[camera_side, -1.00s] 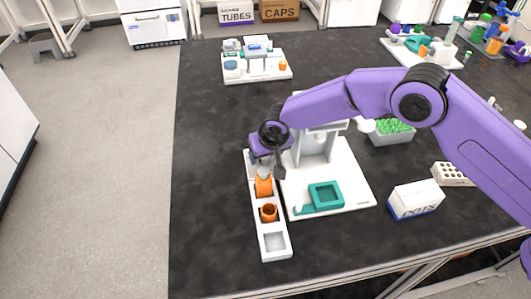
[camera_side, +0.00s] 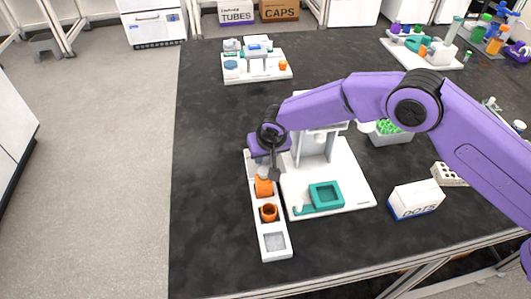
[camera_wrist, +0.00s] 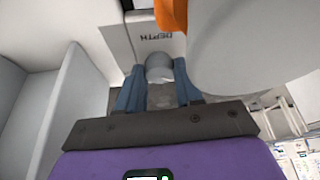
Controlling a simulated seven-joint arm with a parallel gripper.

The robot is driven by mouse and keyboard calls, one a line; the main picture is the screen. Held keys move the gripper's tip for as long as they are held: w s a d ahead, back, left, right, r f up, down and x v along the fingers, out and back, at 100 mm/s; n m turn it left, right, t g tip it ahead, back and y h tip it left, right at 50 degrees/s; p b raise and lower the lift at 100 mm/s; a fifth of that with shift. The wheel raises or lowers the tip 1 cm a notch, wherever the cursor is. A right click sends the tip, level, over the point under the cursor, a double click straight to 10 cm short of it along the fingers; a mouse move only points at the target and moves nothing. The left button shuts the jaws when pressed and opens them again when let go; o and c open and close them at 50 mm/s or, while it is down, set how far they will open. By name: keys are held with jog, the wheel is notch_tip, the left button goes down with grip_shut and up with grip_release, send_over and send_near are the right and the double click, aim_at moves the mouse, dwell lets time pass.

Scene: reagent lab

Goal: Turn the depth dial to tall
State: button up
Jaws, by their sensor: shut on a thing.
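The depth dial (camera_wrist: 160,68) is a pale grey rounded knob in the wrist view. It sits by a white panel marked DEPTH (camera_wrist: 154,37), whose letters appear upside down. My gripper (camera_wrist: 160,80) is shut on the dial, with one blue-grey finger on each side. Which setting the dial points to cannot be read. In the side view my gripper (camera_side: 265,164) is low at the left edge of the white device (camera_side: 314,148), above the back part of a white strip (camera_side: 274,242). The dial cannot be made out clearly there.
A teal square tray (camera_side: 325,195) lies on the device base. A DOTS box (camera_side: 415,200) stands to the right. The bench to the left is clear.

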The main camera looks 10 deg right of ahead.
jog(key=m, duration=0.2)
jog(key=m+h, duration=0.1)
jog(key=m, duration=0.1)
jog(key=shift+a+h, duration=0.15)
jog(key=shift+h, duration=0.15)
jog(key=m+h, duration=0.1)
jog(key=m, duration=0.2)
jog(key=shift+a+m+g, duration=0.1)
jog(key=shift+m+g, duration=0.2)
jog(key=shift+m, duration=0.4)
jog(key=o, duration=1)
jog(key=shift+o, duration=0.2)
jog(key=v, duration=1.7)
jog(key=shift+a+r, duration=0.2)
jog(key=shift+a, duration=0.2)
jog(key=shift+w, duration=0.1)
